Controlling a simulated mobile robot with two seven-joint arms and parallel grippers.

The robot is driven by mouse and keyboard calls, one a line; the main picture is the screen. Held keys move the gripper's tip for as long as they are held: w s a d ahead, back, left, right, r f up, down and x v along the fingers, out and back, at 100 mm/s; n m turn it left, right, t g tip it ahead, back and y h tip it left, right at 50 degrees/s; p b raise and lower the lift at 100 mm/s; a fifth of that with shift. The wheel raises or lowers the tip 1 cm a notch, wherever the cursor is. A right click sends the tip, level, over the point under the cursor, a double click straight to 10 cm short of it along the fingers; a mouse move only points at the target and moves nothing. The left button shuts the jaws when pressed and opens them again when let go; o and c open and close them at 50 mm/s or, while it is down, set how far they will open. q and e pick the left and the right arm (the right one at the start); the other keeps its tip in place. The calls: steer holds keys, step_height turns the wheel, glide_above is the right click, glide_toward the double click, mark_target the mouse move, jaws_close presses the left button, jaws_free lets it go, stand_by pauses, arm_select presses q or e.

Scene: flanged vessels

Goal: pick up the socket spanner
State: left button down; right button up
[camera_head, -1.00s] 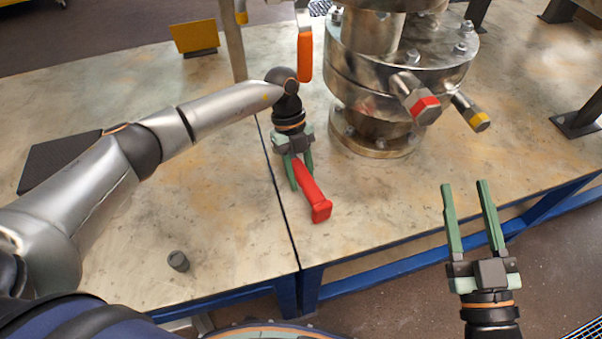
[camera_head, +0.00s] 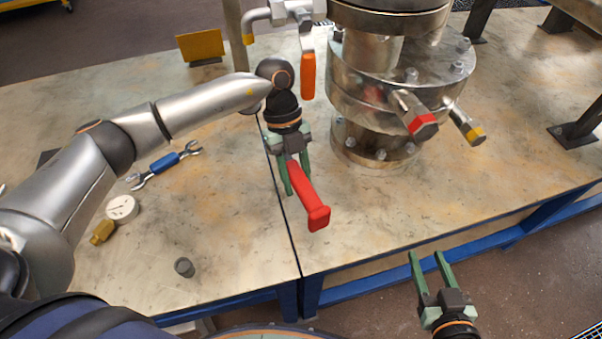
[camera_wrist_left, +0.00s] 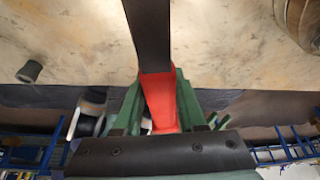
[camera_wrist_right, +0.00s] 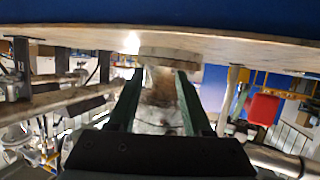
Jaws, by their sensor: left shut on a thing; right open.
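The tool in my left gripper (camera_head: 296,181) is red with a blocky end, and I take it to be the socket spanner (camera_head: 310,197). In the left wrist view the red part (camera_wrist_left: 160,103) sits between the green fingers, with a dark bar running on from it. The fingers are shut on it and hide part of it. It points towards the table's front edge; I cannot tell how far above the tabletop it is. My right gripper (camera_head: 426,256) is open and empty, out in front of the table's front edge.
A flanged steel vessel (camera_head: 385,90) with red and yellow capped stubs stands right of my left gripper. An orange-handled valve (camera_head: 308,75) is behind. A blue-gripped open-ended spanner (camera_head: 165,163), a white gauge (camera_head: 122,208), a brass fitting (camera_head: 102,231) and a grey plug (camera_head: 184,267) lie left.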

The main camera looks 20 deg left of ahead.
arm_select(q)
steer(key=s+r+p, duration=0.2)
steer(key=s+r, duration=0.3)
steer(key=s, duration=0.5)
steer(key=shift+a+r, duration=0.15)
steer(key=shift+r, duration=0.1)
arm_select(e)
steer(key=s+f+m+g, duration=0.1)
steer(key=s+f+g, duration=0.3)
steer(key=s+f, duration=0.2)
steer(key=shift+a+f+h, duration=0.2)
steer(key=shift+f+h, duration=0.1)
steer(key=shift+f, duration=0.65)
arm_select(q)
steer(key=shift+s, duration=0.1)
